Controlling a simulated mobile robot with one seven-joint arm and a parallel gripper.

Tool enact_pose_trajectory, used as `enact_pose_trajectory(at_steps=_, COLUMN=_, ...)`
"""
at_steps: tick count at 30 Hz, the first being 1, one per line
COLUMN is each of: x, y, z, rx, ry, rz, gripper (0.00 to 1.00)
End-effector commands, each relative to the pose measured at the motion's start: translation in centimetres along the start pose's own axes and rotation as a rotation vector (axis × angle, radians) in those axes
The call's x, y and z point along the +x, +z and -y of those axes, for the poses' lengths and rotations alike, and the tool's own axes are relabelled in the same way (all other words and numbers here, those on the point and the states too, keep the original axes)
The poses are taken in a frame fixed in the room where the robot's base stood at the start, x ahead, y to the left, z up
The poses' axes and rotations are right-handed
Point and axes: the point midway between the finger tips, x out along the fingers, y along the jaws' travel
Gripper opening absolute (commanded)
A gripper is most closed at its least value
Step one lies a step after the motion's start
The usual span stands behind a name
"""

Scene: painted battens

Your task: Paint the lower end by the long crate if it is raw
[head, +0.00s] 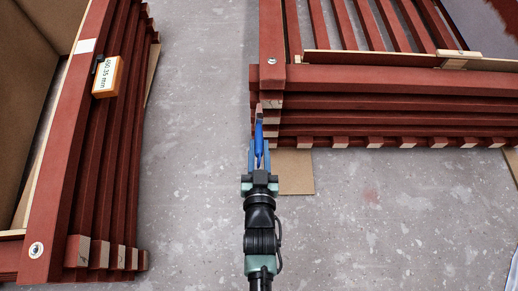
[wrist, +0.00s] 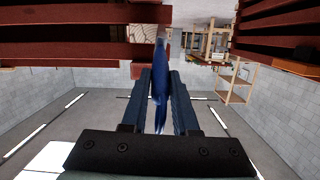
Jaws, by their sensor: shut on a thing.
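My gripper (head: 261,165) is shut on a blue-handled brush (head: 259,132); its blue handle also shows in the wrist view (wrist: 159,85) between the fingers. The brush head reaches the left corner of the red slatted crate on the right (head: 385,77). Pale, raw-looking batten ends (head: 272,104) show at that corner, stacked one above another. The brush partly covers them, and I cannot tell whether it touches one. Which crate is the long one is unclear.
Another red slatted crate (head: 100,150) stands at the left, with pale batten ends (head: 98,253) and an orange box (head: 108,77) on it. A cardboard sheet (head: 296,172) lies below the right crate's corner. Grey floor (head: 195,150) between the crates is clear.

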Motion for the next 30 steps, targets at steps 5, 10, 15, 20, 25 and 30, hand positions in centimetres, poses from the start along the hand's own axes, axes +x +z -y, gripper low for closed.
enact_pose_trajectory(at_steps=5, x=0.4, y=-0.1, z=0.0, rx=0.0, ry=0.0, rz=-0.001, gripper=0.0)
enact_pose_trajectory(at_steps=10, x=0.7, y=-0.1, z=0.0, rx=0.0, ry=0.0, rz=-0.001, gripper=0.0)
enact_pose_trajectory(at_steps=15, x=0.8, y=-0.1, z=-0.1, rx=-0.001, ry=-0.001, rz=0.0, gripper=0.0)
enact_pose_trajectory(at_steps=20, x=0.7, y=-0.1, z=-1.0, rx=-0.002, ry=-0.005, rz=0.001, gripper=0.0)
enact_pose_trajectory(at_steps=25, x=0.6, y=-0.1, z=-2.5, rx=-0.002, ry=-0.005, rz=0.0, gripper=0.0)
enact_pose_trajectory(at_steps=30, x=0.6, y=-0.3, z=-3.5, rx=-0.001, ry=-0.003, rz=-0.001, gripper=0.0)
